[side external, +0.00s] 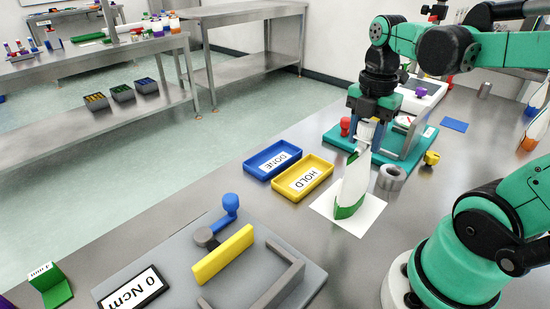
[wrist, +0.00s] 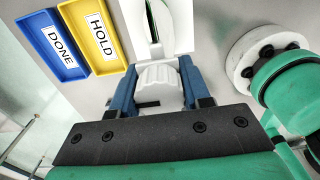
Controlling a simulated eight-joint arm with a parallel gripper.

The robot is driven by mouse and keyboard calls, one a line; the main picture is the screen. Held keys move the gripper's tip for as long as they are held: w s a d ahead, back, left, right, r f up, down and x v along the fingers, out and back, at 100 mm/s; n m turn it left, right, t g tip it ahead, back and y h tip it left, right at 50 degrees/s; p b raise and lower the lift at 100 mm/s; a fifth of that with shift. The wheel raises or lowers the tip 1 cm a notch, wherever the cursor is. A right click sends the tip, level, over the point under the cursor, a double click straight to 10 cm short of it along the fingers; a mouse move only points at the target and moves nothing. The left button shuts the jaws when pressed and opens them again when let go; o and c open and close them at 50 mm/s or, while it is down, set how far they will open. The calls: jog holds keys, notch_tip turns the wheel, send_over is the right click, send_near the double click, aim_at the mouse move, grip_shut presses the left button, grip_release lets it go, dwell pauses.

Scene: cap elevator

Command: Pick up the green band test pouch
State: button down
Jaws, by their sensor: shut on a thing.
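The green band test pouch (side external: 352,186) is white with a green band along its lower end, and it stands roughly upright over a white sheet (side external: 372,211). I cannot tell whether its bottom touches the sheet. My gripper (side external: 366,133) is above it, shut on the white ribbed cap at the pouch's top. In the wrist view the blue fingers of my gripper (wrist: 159,88) sit on both sides of the cap (wrist: 158,78), with the pouch (wrist: 168,22) beyond, cut off by the top edge.
A blue DONE tray (side external: 258,166) and a yellow HOLD tray (side external: 285,187) lie left of the pouch. A grey ring-shaped part (side external: 392,178) is close on its right. A teal fixture (side external: 410,150) stands behind. A grey torque station (side external: 225,275) is in front.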

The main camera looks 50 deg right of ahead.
jog(key=shift+r, duration=0.1)
notch_tip(320, 180, up, 20)
dwell(0.6)
dwell(0.4)
